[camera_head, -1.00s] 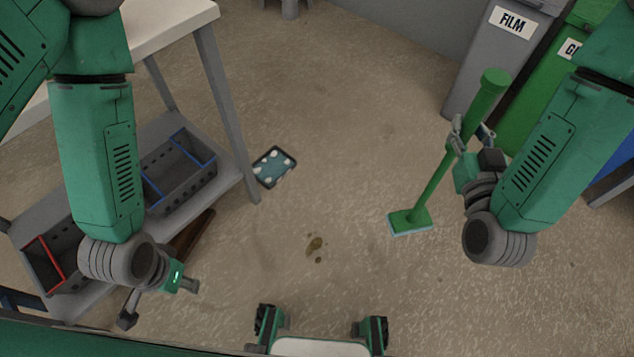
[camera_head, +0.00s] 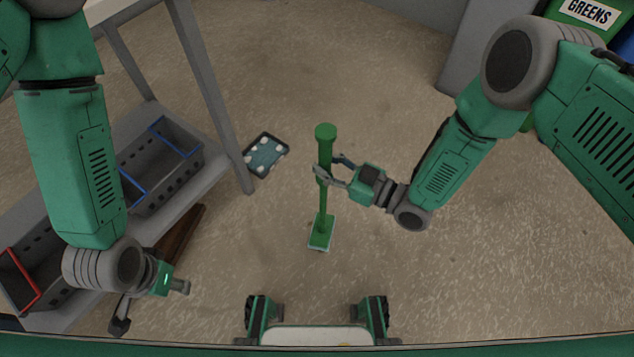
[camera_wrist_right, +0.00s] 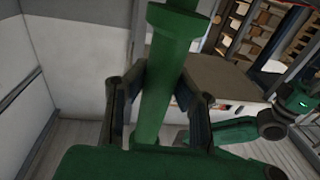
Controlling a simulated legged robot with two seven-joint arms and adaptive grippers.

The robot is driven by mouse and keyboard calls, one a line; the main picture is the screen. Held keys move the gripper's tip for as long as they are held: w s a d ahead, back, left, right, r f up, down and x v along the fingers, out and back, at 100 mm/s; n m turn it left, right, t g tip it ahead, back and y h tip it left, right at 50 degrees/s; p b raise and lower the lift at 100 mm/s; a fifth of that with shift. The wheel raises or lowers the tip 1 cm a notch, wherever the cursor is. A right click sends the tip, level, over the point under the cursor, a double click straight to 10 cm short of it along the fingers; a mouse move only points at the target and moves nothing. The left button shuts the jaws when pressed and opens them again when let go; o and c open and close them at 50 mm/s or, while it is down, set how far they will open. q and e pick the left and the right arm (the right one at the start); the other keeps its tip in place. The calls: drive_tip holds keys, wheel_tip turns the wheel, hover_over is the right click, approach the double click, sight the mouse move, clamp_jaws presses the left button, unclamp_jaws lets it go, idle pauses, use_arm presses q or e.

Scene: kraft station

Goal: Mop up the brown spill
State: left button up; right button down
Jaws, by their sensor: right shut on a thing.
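The green mop (camera_head: 325,208) stands nearly upright in the middle of the head view, with its flat green head (camera_head: 321,232) at floor level. Its light pad edge shows under the head. My right gripper (camera_head: 322,172) is shut around the upper handle from the right. In the right wrist view the handle (camera_wrist_right: 155,105) passes between the two fingers. The brown spill is not visible now; the mop head covers about where it was. My left gripper (camera_head: 184,287) hangs empty by the shelf at the lower left, its fingers too unclear to judge.
A table with a lower shelf stands at left, holding grey bins (camera_head: 170,175) with blue and red edges. A dark tray with white spots (camera_head: 266,156) lies on the floor beside the table leg. Waste bins (camera_head: 590,14) stand at the upper right. Floor right of the mop is clear.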

sight(319, 180)
drive_tip(key=f, duration=0.1)
drive_tip(key=s+a+f+n+g, duration=0.1)
drive_tip(key=shift+s+a+f+g+y+b, duration=0.1)
drive_tip(key=shift+f+g+y+b, duration=0.2)
drive_tip(key=shift+y, duration=0.1)
drive_tip(key=shift+g, duration=0.3)
drive_tip(key=f+b, duration=0.4)
drive_tip(key=f, duration=0.1)
drive_tip(key=shift+s+a+f, duration=0.15)
drive_tip(key=shift+s+f, duration=0.05)
drive_tip(key=shift+f, duration=0.05)
